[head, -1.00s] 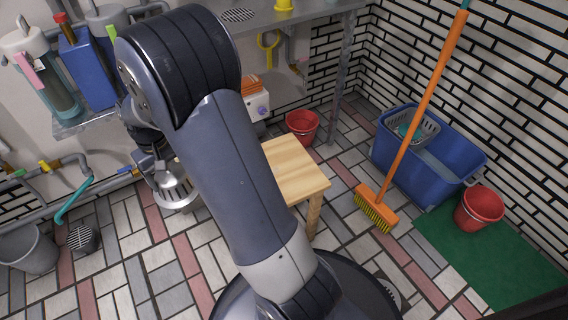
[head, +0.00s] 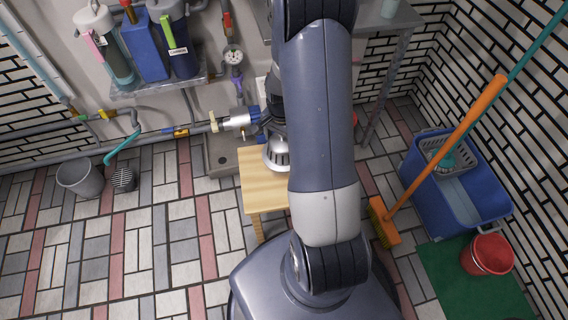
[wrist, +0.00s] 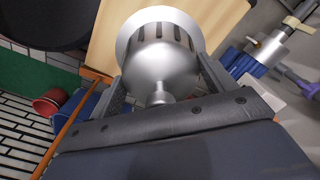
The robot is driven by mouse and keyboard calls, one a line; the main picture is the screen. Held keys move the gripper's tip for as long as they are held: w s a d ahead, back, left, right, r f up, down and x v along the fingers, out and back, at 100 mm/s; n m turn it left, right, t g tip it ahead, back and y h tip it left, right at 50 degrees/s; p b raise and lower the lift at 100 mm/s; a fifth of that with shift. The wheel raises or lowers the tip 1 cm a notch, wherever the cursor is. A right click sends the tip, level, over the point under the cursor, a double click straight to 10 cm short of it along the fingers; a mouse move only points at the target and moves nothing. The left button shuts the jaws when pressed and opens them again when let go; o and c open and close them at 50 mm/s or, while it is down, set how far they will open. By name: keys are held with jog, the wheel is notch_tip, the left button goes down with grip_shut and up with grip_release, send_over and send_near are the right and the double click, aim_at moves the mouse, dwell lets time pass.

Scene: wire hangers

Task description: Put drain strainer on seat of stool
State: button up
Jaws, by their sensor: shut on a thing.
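The drain strainer (wrist: 160,62) is a silver metal cup with dark slots and a wide rim. My gripper (wrist: 160,85) is shut on it, with one finger on each side. In the head view the strainer (head: 277,153) shows beside my arm, in front of the seat of the stool. The stool (head: 262,190) has a light wooden square seat, partly hidden by my arm. In the wrist view the wooden seat (wrist: 105,40) lies behind the strainer. I cannot tell whether the strainer touches the seat.
A blue mop bucket (head: 458,190), an orange broom (head: 440,145) and a red bucket (head: 487,254) stand to the right. A grey bucket (head: 80,178) and a small dark slotted basket (head: 124,179) stand at left.

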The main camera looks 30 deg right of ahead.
aim_at(284, 151)
jog(key=f, duration=0.2)
jog(key=f+b, duration=0.1)
jog(key=f, duration=0.2)
jog(key=shift+s+d+f, duration=0.15)
jog(key=shift+s, duration=0.05)
jog(key=shift+f+b, duration=0.7)
jog(key=shift+f, duration=1.65)
jog(key=shift+f, duration=0.1)
jog(key=o, duration=1.1)
jog(key=shift+c, duration=0.2)
notch_tip(284, 151, up, 12)
jog(key=p, duration=0.3)
